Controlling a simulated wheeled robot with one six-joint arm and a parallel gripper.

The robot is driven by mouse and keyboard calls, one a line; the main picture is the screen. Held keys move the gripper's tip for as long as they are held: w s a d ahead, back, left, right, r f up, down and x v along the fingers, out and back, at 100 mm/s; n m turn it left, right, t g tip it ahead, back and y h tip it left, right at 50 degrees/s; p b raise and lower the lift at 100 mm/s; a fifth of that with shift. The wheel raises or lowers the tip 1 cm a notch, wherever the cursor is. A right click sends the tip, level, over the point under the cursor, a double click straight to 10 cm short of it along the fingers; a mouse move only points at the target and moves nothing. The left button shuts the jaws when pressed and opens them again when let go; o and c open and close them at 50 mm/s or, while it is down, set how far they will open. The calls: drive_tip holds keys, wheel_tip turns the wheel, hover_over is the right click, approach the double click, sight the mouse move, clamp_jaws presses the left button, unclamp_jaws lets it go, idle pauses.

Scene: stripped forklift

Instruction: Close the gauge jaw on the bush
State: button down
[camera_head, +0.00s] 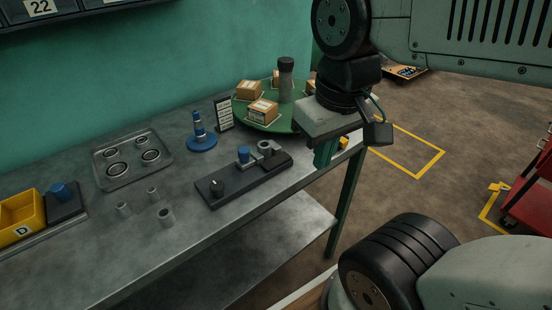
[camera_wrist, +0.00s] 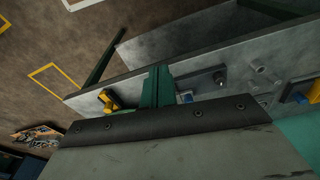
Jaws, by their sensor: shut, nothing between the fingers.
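My gripper (camera_head: 324,158), with green fingers, is shut and empty, to the right of the gauge near the bench edge. In the wrist view the shut fingers (camera_wrist: 157,88) partly cover the gauge (camera_wrist: 206,84), and the bush cannot be made out.
A green turntable (camera_head: 256,121) with boxes and a dark-topped cylinder stands behind the gauge. A blue stand (camera_head: 201,141), a metal tray (camera_head: 132,160) and several loose grey bushes (camera_head: 166,217) are to the left. A yellow object (camera_head: 343,142) lies near the gripper.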

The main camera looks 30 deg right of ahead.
drive_tip(key=c, duration=1.3)
unclamp_jaws()
drive_tip(key=shift+f, duration=0.15)
drive_tip(key=shift+c, duration=0.2)
drive_tip(key=shift+o, duration=1.1)
drive_tip(key=w+a+f+g, duration=0.1)
drive_tip(key=w+a+f, duration=0.1)
drive_tip(key=w, duration=0.6)
drive_tip(key=w+a+f+g, duration=0.1)
drive_tip(key=w, duration=0.7)
drive_tip(key=shift+w+a+f, duration=0.25)
drive_tip(key=shift+a+f, duration=0.1)
drive_tip(key=shift+a, duration=0.05)
hover_over(244, 150)
drive_tip(key=shift+w+r+m+t, duration=0.15)
drive_tip(key=shift+r+m+t, duration=0.05)
drive_tip(key=shift+m+t, duration=0.1)
wheel_tip(244, 150, down, 8)
drive_tip(key=shift+r, duration=0.15)
drive_tip(key=shift+c, duration=0.3)
